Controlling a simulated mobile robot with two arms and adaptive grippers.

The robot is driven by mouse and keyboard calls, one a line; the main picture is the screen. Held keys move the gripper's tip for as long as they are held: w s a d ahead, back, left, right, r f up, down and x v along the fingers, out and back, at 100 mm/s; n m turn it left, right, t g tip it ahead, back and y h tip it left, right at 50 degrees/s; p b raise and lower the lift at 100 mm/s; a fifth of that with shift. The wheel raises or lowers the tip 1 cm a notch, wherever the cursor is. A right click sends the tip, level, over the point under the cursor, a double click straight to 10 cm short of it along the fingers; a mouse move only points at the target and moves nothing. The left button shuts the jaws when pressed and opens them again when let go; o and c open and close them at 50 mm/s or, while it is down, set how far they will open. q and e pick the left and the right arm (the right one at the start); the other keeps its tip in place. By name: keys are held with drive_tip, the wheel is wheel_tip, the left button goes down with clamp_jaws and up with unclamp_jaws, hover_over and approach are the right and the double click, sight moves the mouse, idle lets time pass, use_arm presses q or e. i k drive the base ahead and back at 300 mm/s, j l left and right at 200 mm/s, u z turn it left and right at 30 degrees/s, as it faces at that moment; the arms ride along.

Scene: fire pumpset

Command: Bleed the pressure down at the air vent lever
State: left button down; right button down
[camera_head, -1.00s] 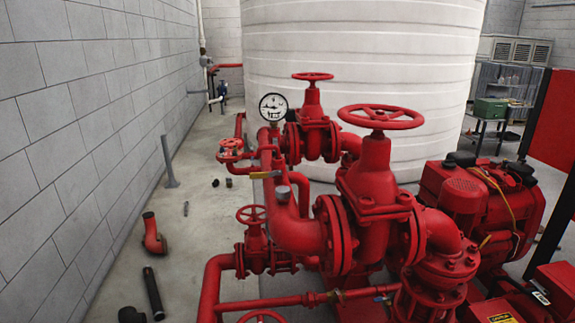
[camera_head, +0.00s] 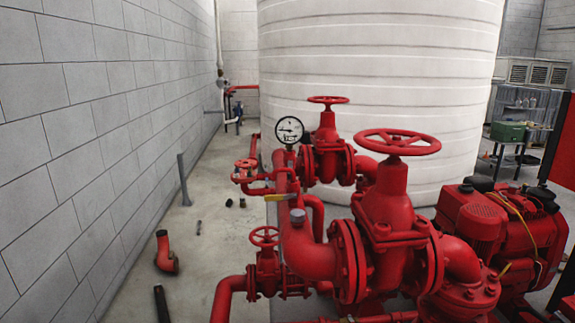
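A small yellow lever (camera_head: 280,197) sits on the red pipework at the middle of the head view, just left of the grey cap (camera_head: 298,217). It looks roughly level and points left; it is too small to tell its valve or exact setting. A round white pressure gauge (camera_head: 290,131) with a dark needle stands on the pipe above it. Its reading is too small to make out. Neither of my grippers is in view.
A large red handwheel valve (camera_head: 393,180) stands right of the lever, with a red engine (camera_head: 500,230) beyond. A white tank (camera_head: 380,90) fills the back. A block wall (camera_head: 90,130) runs along the left. Loose pieces, including a red elbow (camera_head: 166,253), lie on the floor.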

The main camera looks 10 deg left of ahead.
sight(282, 198)
drive_tip(key=i+l, duration=0.1)
drive_tip(key=l, duration=0.25)
drive_tip(key=i+l, duration=0.15)
drive_tip(key=l, duration=0.2)
drive_tip(key=i+l, duration=0.1)
drive_tip(key=l, duration=0.2)
drive_tip(key=i+l+u, duration=0.1)
drive_tip(key=l, duration=0.25)
